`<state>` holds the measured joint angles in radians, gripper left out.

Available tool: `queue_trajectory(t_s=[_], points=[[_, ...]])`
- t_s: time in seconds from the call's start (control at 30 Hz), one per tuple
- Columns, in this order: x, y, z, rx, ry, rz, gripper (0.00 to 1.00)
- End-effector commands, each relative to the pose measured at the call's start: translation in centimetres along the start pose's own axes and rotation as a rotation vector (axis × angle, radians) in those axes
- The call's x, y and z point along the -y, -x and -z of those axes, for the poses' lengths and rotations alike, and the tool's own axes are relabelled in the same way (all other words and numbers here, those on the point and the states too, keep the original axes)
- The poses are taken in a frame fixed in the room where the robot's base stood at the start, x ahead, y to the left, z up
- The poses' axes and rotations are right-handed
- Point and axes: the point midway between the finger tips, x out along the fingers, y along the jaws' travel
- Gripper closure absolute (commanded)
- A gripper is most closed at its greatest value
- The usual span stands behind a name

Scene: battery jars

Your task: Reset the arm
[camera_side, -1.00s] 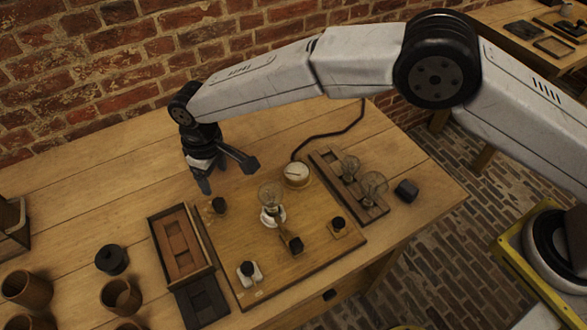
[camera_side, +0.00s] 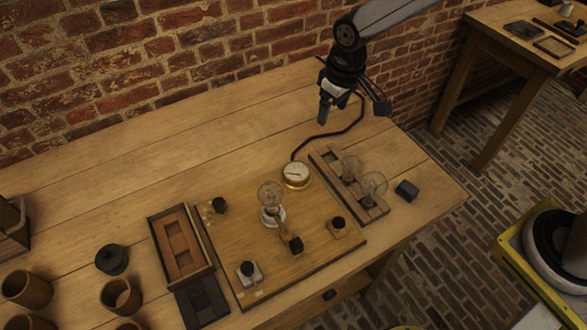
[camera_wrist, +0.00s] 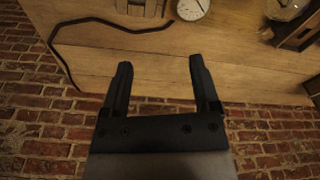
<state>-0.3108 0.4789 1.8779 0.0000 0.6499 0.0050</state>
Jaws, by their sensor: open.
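My gripper (camera_side: 351,103) hangs in the air above the back right part of the wooden table, with its jaws apart and nothing between them. In the wrist view its two dark fingers (camera_wrist: 155,80) are spread over bare table top and brick. The wooden board (camera_side: 240,243) lies on the table, ahead of and left of my gripper in the side view. A bulb (camera_side: 270,193) stands in a white holder on it. A round dial gauge (camera_side: 296,175) sits at the board's back corner and also shows in the wrist view (camera_wrist: 191,8).
A wooden rack (camera_side: 327,161) with two bulbs stands right of the board, beside a small black block (camera_side: 406,190). A brown tray (camera_side: 152,228), a black lid (camera_side: 112,259) and clay jars (camera_side: 27,289) are at left. A black cable (camera_side: 345,133) runs behind the gauge. The brick wall (camera_side: 150,80) is behind.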

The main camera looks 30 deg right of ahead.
Motion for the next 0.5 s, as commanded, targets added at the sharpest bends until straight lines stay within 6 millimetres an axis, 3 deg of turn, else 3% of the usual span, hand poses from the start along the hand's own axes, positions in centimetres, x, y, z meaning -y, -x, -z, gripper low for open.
queue_trajectory(t_s=[0.2,0.5], points=[[-4.1,1.5,-5.2,-0.031,-0.097,-0.015,0.21],[-7.6,2.7,-13.2,-0.072,-0.223,-0.039,0.21]])
